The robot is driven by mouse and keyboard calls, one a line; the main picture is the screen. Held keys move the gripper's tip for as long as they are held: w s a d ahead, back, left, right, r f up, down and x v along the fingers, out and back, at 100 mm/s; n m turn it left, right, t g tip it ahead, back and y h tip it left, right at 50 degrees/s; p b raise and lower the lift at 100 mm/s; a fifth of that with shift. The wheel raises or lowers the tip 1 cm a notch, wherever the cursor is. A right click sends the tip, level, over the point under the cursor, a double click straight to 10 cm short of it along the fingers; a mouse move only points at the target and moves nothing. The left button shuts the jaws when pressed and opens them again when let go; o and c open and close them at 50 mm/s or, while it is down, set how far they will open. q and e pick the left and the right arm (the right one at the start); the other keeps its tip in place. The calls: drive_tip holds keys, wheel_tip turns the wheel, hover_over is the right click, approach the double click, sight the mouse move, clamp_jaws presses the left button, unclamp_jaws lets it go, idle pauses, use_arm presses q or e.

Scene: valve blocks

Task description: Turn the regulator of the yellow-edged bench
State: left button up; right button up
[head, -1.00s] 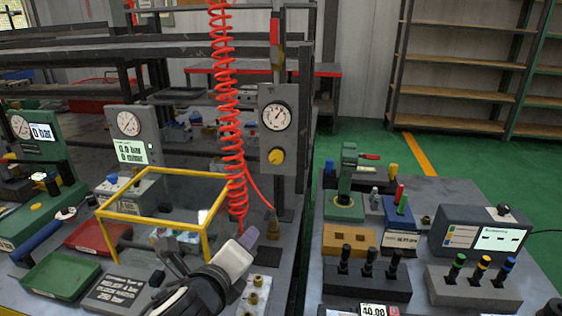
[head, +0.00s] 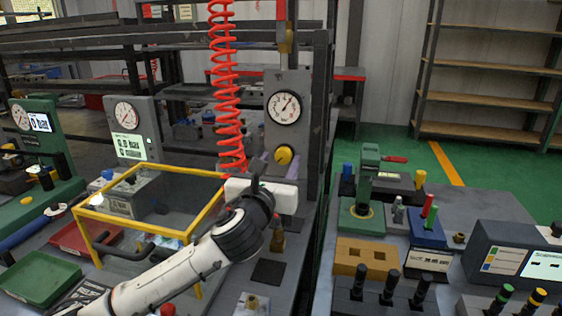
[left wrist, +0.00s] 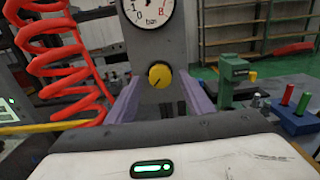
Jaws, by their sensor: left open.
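The regulator is a round yellow knob (head: 284,155) on a grey upright panel (head: 273,82), below a white dial gauge (head: 285,108). In the left wrist view the knob (left wrist: 160,76) is centred between two purple fingers. My left gripper (head: 274,168) is raised in front of the panel, just below the knob in the head view. Its fingers are apart with nothing held, and the wrist view (left wrist: 158,84) shows them pointing at the panel. I cannot tell how far the fingertips are from the knob. My right gripper is in neither view.
A red coiled hose (head: 226,90) hangs just left of the panel. Green (head: 35,278) and red trays lie left. A second bench with a green press (head: 366,180) is at right.

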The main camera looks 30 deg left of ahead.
use_arm(q)
drive_tip(key=shift+w+a, duration=0.15)
drive_tip(key=shift+w, duration=0.5)
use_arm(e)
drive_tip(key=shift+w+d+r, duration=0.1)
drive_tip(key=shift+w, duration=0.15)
use_arm(q)
drive_tip(key=c, duration=1)
drive_tip(key=shift+c, duration=0.2)
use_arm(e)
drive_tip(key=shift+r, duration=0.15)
